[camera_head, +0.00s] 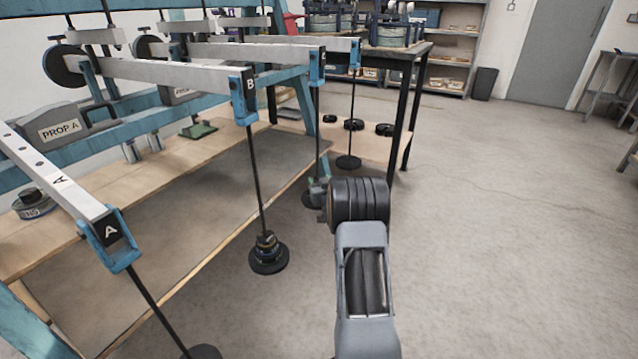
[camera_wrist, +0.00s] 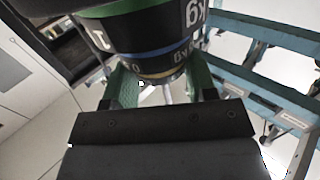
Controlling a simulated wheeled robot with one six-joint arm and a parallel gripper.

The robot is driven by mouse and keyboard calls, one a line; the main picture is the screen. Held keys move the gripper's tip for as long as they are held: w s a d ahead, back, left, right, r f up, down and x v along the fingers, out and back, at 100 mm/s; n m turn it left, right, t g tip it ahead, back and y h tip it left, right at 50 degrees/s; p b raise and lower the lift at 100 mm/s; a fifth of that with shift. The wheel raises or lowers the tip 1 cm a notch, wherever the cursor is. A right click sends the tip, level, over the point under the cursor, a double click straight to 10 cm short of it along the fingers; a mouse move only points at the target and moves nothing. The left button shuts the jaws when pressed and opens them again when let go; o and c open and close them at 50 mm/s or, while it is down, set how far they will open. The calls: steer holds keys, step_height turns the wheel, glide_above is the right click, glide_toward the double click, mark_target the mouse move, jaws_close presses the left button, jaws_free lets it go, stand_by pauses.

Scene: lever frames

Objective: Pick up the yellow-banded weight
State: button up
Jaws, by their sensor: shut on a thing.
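The yellow-banded weight (camera_wrist: 165,74) is a black disc between the two green fingers of my gripper (camera_wrist: 162,80) in the wrist view. The fingers are shut on its sides. Directly against it is a blue-banded black weight, then a larger black one with a green band and white lettering. I cannot tell whether these weights are joined. In the head view my gripper (camera_head: 318,188) is by the foot of a hanging rod (camera_head: 317,130) beyond beam B. My wrist hides most of the gripper and the weight there.
Beam B (camera_head: 165,75) carries a rod with a stack of weights (camera_head: 267,252) left of my arm. Beam A (camera_head: 55,180) is nearer. Another rod hangs behind, ending in a disc (camera_head: 348,162). A wooden bench (camera_head: 180,160) lies left. Open floor (camera_head: 510,220) is right.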

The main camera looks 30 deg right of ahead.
steer(key=shift+r+p, duration=0.4)
steer(key=shift+r, duration=0.3)
step_height(320, 180, up, 3)
steer(key=shift+f+p, duration=0.2)
steer(key=shift+p, duration=0.6)
steer(key=s+d+p, duration=0.2)
steer(key=s+d, duration=0.2)
steer(key=s, duration=0.4)
steer(key=s+d+p, duration=0.2)
steer(key=s+d, duration=0.2)
steer(key=s, duration=0.4)
steer(key=shift+d+p, duration=0.3)
steer(key=shift+p, duration=0.05)
steer(key=shift+w+r, duration=0.1)
steer(key=shift+r, duration=0.1)
steer(key=shift+s+d, duration=0.45)
steer(key=shift+s, duration=0.4)
steer(key=shift+s+d, duration=0.5)
steer(key=shift+s, duration=0.4)
steer(key=shift+s+d, duration=0.45)
steer(key=shift+s, duration=0.4)
